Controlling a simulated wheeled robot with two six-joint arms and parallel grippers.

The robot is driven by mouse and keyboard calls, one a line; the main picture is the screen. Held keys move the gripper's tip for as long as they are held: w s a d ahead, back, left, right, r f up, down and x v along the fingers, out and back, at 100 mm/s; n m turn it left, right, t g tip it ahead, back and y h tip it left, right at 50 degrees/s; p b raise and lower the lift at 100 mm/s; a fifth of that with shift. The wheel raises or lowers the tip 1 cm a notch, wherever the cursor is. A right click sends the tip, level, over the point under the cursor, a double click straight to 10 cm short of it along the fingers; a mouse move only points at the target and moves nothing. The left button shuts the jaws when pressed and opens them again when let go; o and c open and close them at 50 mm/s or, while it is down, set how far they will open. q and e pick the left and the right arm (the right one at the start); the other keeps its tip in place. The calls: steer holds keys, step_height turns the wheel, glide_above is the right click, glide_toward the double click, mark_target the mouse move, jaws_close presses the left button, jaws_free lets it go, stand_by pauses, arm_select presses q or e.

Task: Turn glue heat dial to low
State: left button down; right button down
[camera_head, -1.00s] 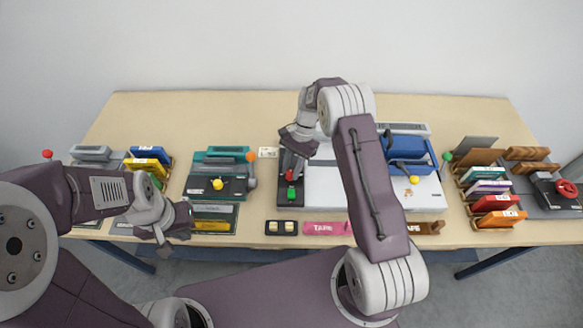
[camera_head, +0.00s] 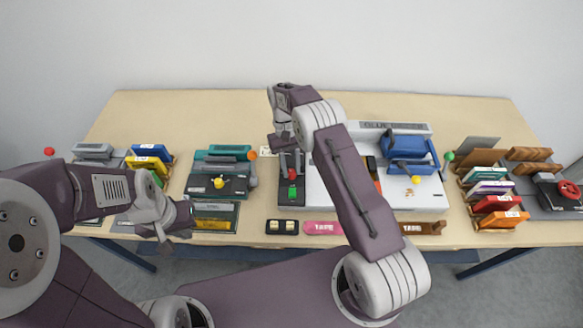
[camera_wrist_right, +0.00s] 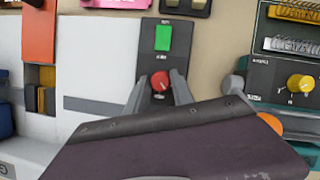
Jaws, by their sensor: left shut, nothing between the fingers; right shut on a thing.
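The red dial (camera_head: 291,174) sits on the dark control panel (camera_head: 283,199) at the left end of the white glue machine (camera_head: 322,195), above a green button (camera_head: 292,191). My right gripper (camera_head: 290,160) reaches down onto the dial. In the right wrist view its two fingers (camera_wrist_right: 160,90) stand on either side of the red dial (camera_wrist_right: 160,81) and are shut on it. I cannot read the dial's marks or setting. My left gripper (camera_head: 164,242) is shut and empty, away from the dial at the table's front edge on the left.
A teal machine with a yellow knob (camera_head: 218,183) and an orange ball (camera_head: 252,155) stands just left of the panel. A blue carriage (camera_head: 407,150) sits on the white machine. A pink tape block (camera_head: 322,228) lies in front. The back of the table is clear.

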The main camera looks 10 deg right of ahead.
steer(key=n+h, duration=0.1)
steer(key=n, duration=0.4)
steer(key=shift+a+t+h, duration=0.15)
steer(key=shift+t+h, duration=0.25)
stand_by(0.3)
steer(key=c, duration=1.1)
jaws_free()
steer(key=v, duration=0.9)
steer(key=shift+a, duration=0.1)
steer(key=shift+f, duration=0.1)
